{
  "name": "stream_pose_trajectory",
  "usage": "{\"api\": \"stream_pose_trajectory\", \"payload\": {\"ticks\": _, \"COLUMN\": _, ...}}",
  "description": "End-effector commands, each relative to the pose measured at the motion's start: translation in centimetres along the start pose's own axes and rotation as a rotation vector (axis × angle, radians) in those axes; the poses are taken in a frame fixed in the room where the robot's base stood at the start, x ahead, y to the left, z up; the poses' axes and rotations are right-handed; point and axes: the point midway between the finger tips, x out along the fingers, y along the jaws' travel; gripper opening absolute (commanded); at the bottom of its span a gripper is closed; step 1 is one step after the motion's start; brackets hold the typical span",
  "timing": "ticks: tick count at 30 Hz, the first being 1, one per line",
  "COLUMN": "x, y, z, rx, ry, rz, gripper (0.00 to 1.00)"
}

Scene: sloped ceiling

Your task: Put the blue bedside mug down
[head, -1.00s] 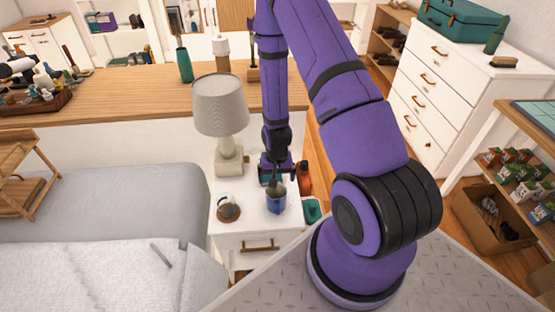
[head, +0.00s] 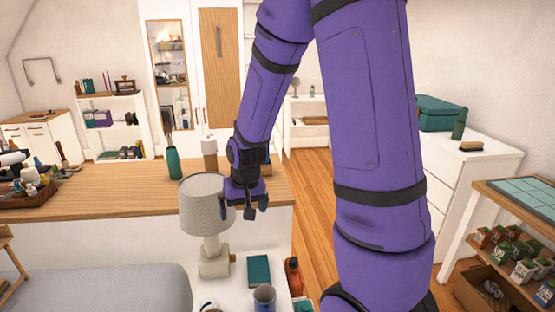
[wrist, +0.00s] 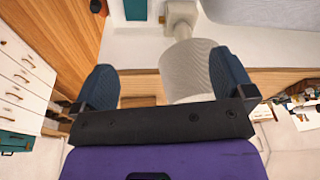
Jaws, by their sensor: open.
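The blue mug (head: 264,298) stands upright on the white bedside table (head: 236,296), at the bottom of the head view, partly cut off by the frame edge. My gripper (head: 245,212) is open and empty, raised well above the mug and beside the lamp. In the wrist view the two dark blue fingers (wrist: 166,85) are spread wide with nothing held between them. The mug does not show in the wrist view.
A grey lamp (head: 205,205) stands close to my gripper on the bedside table. A teal book (head: 259,271) and an orange-brown bottle (head: 293,275) are near the mug. A wooden counter (head: 110,205) lies behind. Wooden floor (head: 318,190) is open to the right.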

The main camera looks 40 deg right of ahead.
Motion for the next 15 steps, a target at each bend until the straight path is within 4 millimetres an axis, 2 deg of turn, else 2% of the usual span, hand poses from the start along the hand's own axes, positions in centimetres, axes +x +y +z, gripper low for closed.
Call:
{"api": "stream_pose_trajectory", "payload": {"ticks": 1, "x": -2.1, "y": -0.4, "z": 0.2, "rx": -0.017, "ry": 0.021, "rz": -0.006, "gripper": 1.0}}
{"api": "stream_pose_trajectory", "payload": {"ticks": 3, "x": -4.5, "y": -0.8, "z": 0.7, "rx": -0.041, "ry": 0.039, "rz": -0.011, "gripper": 1.0}}
{"api": "stream_pose_trajectory", "payload": {"ticks": 8, "x": -9.6, "y": -1.4, "z": 2.4, "rx": -0.096, "ry": 0.078, "rz": -0.023, "gripper": 1.0}}
{"api": "stream_pose_trajectory", "payload": {"ticks": 15, "x": -16.6, "y": -1.7, "z": 6.1, "rx": -0.174, "ry": 0.14, "rz": -0.039, "gripper": 1.0}}
